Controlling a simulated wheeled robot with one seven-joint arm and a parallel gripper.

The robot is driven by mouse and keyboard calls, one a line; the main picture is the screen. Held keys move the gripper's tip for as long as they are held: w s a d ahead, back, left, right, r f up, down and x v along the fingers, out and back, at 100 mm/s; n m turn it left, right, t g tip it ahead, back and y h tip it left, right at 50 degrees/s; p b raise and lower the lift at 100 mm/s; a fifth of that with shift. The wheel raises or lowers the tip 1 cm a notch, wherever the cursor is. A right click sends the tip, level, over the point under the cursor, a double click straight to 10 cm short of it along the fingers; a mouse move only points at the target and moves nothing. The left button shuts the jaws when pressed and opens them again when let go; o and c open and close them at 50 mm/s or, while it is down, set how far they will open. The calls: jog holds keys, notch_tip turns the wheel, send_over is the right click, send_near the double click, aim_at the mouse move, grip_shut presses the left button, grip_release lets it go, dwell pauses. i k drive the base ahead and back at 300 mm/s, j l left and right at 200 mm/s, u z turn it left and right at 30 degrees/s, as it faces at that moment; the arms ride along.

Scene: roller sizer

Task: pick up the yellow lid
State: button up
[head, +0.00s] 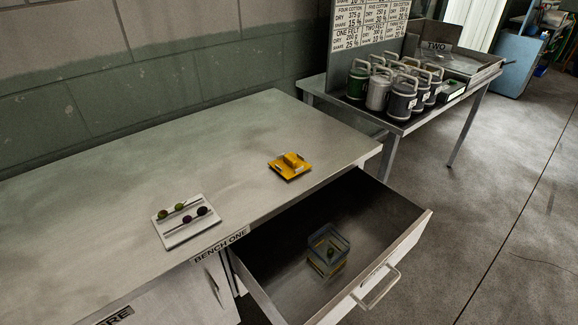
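The yellow lid (289,166) lies flat on the bench top (130,150), near the bench's right front edge above the open drawer. It is a square yellow plate with a raised yellow block as a handle on top. Nothing touches it or covers it. My gripper does not show in the head view.
A white tray (175,238) with several small olive-like balls lies to the lid's left. The drawer (385,215) below is open and holds a clear square container (328,240) with something green inside. Several lidded canisters (378,92) stand on a second table behind right.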

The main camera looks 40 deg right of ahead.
aim_at(290, 165)
jog(key=i+j+z, duration=0.1)
jog(key=j, duration=0.25)
jog(key=i+j+z, duration=0.1)
jog(key=i+j, duration=0.2)
jog(key=i+j+z, duration=0.1)
jog(key=j, duration=0.3)
jog(key=i, duration=0.05)
